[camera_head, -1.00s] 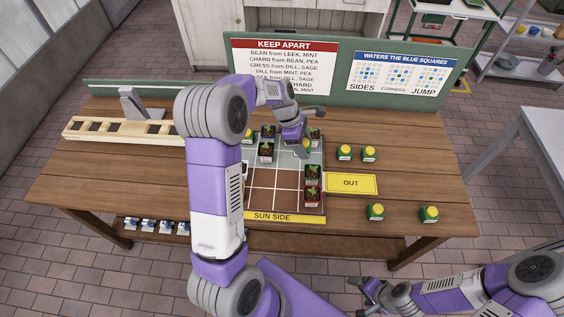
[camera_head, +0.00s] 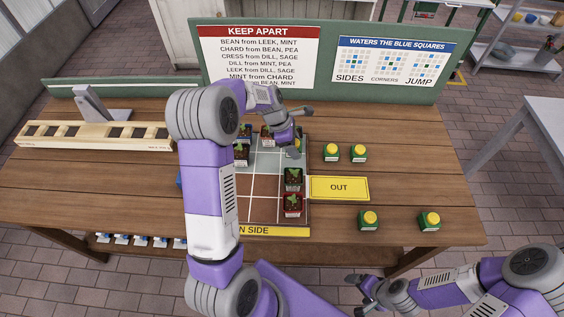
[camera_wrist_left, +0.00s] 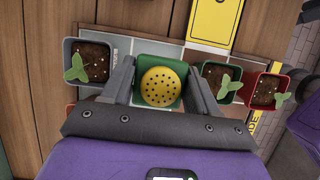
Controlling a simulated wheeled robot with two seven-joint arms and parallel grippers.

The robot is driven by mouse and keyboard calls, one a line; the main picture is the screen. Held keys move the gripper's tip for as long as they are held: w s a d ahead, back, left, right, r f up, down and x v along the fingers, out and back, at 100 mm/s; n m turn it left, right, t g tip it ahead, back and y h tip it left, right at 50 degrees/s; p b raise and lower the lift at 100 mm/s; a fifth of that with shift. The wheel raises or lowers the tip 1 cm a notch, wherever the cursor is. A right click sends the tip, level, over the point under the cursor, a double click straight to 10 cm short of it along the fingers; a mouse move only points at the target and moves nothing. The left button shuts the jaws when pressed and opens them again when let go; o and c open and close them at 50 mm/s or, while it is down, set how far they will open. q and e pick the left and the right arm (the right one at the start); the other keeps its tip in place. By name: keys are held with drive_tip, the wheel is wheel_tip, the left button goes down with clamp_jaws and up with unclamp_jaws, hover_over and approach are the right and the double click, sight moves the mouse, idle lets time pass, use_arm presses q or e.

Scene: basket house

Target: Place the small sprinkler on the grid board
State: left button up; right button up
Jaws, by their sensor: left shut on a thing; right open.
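My left gripper (camera_head: 296,152) is over the far right part of the grid board (camera_head: 268,187). It is shut on a small sprinkler, a green square body with a round yellow holed top (camera_wrist_left: 160,86). In the left wrist view the sprinkler sits between both fingers, in line between potted seedlings (camera_wrist_left: 89,62) (camera_wrist_left: 218,80). I cannot tell whether it touches the board. My left arm hides the board's left part. My right gripper (camera_head: 364,290) is open and empty at the bottom, in front of the table.
Seedling pots (camera_head: 293,179) (camera_head: 293,204) stand on the board's right column. A yellow OUT card (camera_head: 339,188) lies right of it. Several similar sprinklers (camera_head: 331,152) (camera_head: 368,220) stand on the table's right. A wooden rack (camera_head: 95,135) is at left; rule signs (camera_head: 260,55) stand behind.

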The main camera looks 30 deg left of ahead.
use_arm(q)
wheel_tip(320, 180, down, 2)
drive_tip(key=shift+w+f, duration=0.1)
drive_tip(key=shift+f, duration=0.1)
drive_tip(key=shift+f+b, duration=0.7)
drive_tip(key=shift+f, duration=1.5)
drive_tip(key=shift+f, duration=0.15)
drive_tip(key=o, duration=1.1)
drive_tip(key=p+v, duration=0.2)
drive_tip(key=v, duration=1)
